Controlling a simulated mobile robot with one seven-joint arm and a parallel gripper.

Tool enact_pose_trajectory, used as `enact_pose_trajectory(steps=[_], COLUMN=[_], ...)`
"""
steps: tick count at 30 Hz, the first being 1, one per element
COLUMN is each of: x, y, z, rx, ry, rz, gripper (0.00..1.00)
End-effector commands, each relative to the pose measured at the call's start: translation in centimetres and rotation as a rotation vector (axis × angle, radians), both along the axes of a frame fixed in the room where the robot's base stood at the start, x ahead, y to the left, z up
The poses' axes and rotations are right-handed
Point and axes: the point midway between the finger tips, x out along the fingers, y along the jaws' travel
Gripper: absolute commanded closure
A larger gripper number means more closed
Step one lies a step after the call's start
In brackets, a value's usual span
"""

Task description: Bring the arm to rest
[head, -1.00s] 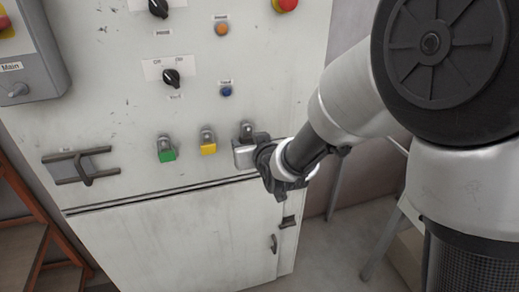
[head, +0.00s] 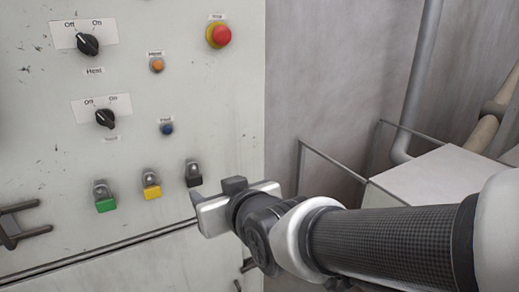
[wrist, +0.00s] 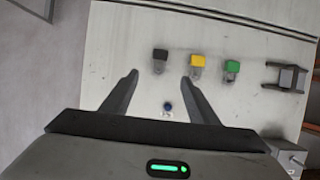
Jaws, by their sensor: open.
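My gripper (head: 215,193) is at the lower middle of the head view, close to the right edge of the pale cabinet panel (head: 215,110). In the wrist view its two fingers (wrist: 160,82) are spread apart with nothing between them. A black padlock (head: 193,174) hangs on the panel just left of my gripper, and the gripper appears apart from it. In the wrist view the black padlock (wrist: 159,62) shows beyond the fingertips. My arm reaches in from the right of the head view.
A yellow padlock (head: 152,190) and a green padlock (head: 105,203) hang farther left. Above are black selector knobs (head: 105,118), a blue button (head: 167,129), an orange button (head: 157,65) and a red stop button (head: 219,35). A grey pipe (head: 418,80) and a pale box (head: 430,178) stand right.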

Motion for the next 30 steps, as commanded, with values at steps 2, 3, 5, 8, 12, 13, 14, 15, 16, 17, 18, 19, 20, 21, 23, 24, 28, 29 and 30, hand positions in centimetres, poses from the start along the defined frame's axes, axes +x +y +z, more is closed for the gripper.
enact_pose_trajectory(steps=[2,3,5,8,12,13,14,15,16,17,18,19,20,21,23,24,28,29,30], x=[-0.2,-0.1,-0.1,-0.4,-2.9,-3.7,-4.5,-5.6,-6.5,-7.4,-8.6,-9.5,-10.5,-11.8,-13.3,-13.1,-13.0,-13.0,-13.0], y=[-0.4,-0.9,-2.5,-7.2,-14.6,-15.9,-17.1,-18.5,-19.6,-20.5,-21.6,-22.4,-23.2,-24.1,-24.9,-24.7,-24.6,-24.6,-24.6], z=[0.1,0.1,0.0,-0.6,-1.7,-1.9,-2.1,-2.3,-2.5,-2.6,-2.7,-2.8,-2.9,-3.0,-2.0,-0.4,2.7,3.6,4.6], rx=[-0.001,-0.007,-0.024,-0.071,-0.136,-0.146,-0.152,-0.162,-0.168,-0.172,-0.176,-0.179,-0.180,-0.182,-0.184,-0.187,-0.188,-0.188,-0.188], ry=[0.002,0.012,0.039,0.132,0.307,0.342,0.377,0.422,0.454,0.485,0.527,0.556,0.586,0.626,0.672,0.669,0.668,0.668,0.668], rz=[-0.005,-0.015,-0.047,-0.137,-0.286,-0.314,-0.340,-0.372,-0.396,-0.419,-0.447,-0.469,-0.490,-0.516,-0.541,-0.533,-0.530,-0.529,-0.529], gripper=[0.46,0.46,0.46,0.46,0.46,0.46,0.46,0.46,0.46,0.46,0.46,0.46,0.46,0.46,0.46,0.46,0.46,0.46,0.46])
